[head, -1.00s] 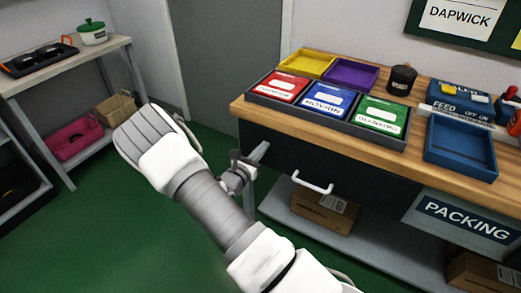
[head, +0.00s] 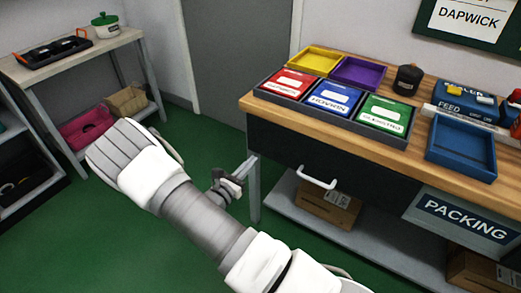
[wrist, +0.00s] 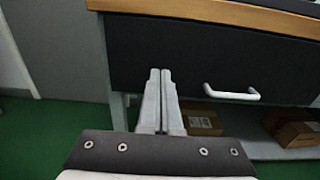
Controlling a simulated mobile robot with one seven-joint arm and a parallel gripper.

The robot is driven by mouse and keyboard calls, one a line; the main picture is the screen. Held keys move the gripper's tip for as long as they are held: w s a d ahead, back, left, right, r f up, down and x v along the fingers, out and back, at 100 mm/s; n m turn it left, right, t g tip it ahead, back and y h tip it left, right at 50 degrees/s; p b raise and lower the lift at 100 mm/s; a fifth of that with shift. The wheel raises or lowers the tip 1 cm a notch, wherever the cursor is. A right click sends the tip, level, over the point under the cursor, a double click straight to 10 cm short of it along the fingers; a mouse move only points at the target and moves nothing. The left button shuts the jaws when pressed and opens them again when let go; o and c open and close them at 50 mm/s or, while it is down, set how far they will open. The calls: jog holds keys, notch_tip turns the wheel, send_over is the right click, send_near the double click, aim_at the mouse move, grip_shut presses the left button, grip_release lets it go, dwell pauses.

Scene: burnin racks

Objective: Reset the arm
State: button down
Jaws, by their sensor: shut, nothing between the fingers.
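My gripper (wrist: 160,75) is shut and empty in the wrist view, its two fingers together. It points at the dark drawer front (wrist: 210,55) of the packing bench, left of the white drawer handle (wrist: 232,93); I cannot tell the gap. In the head view my arm reaches up from the bottom, bent, over the green floor. The small dark gripper (head: 228,188) shows partly behind the forearm, in front of the bench's left end. The drawer front, with its handle (head: 317,178), looks closed.
The wooden bench (head: 405,160) bears red, blue and green labelled bins in a dark tray, yellow and purple trays (head: 358,73), a dark jar (head: 408,79) and a blue tray (head: 460,147). Cardboard boxes (head: 328,206) sit on its lower shelf. A shelf unit (head: 85,55) stands left.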

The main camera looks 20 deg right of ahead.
jog(key=shift+v, duration=1.45)
jog(key=s+d+r+m+g, duration=0.5)
jog(key=r+m+g, duration=0.2)
jog(key=r+m, duration=0.15)
jog(key=s+a+r+m+g+y, duration=0.1)
jog(key=s+r+m+g+y, duration=0.2)
jog(key=s+r+m+y, duration=0.9)
jog(key=s+a+r+m+t+y, duration=0.2)
jog(key=s+a+r+m+t, duration=0.35)
jog(key=s+r, duration=0.2)
notch_tip(320, 180, up, 19)
jog(key=p, duration=1.9)
jog(key=shift+s+g, duration=0.3)
jog(key=shift+g, duration=0.15)
jog(key=shift+a, duration=0.1)
